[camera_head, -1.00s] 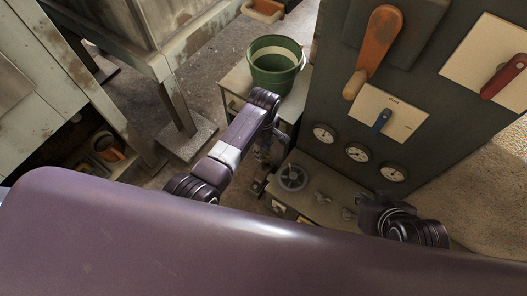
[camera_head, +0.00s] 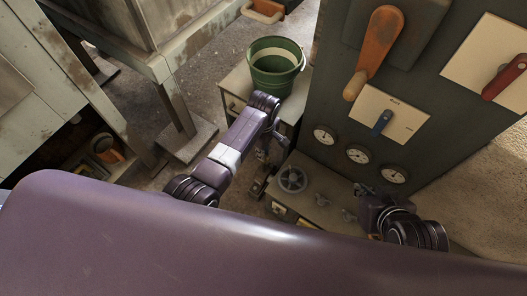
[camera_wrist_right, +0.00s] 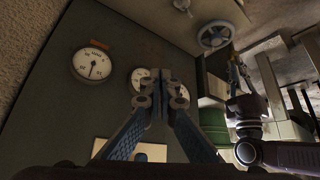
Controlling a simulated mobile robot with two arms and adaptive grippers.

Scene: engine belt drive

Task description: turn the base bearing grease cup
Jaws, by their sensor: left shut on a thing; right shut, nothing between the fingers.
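A grey ledge (camera_head: 318,178) at the foot of the dark panel carries a spoked handwheel (camera_head: 293,180) and small metal fittings, one beside the wheel (camera_head: 322,199) and one further right (camera_head: 348,214). I cannot tell which part is the base bearing grease cup. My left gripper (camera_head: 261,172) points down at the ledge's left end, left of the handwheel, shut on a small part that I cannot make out. In the right wrist view it shows beside the handwheel (camera_wrist_right: 215,36). My right gripper (camera_wrist_right: 163,76) is shut and empty, in front of the gauges and apart from the fittings.
The dark panel (camera_head: 410,110) bears several round gauges (camera_head: 358,154), an orange-handled lever (camera_head: 376,50), a blue switch (camera_head: 382,122) and a red handle (camera_head: 505,77). A green bucket (camera_head: 275,68) stands on a cabinet behind my left arm. Grey machinery (camera_head: 120,25) stands at the left.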

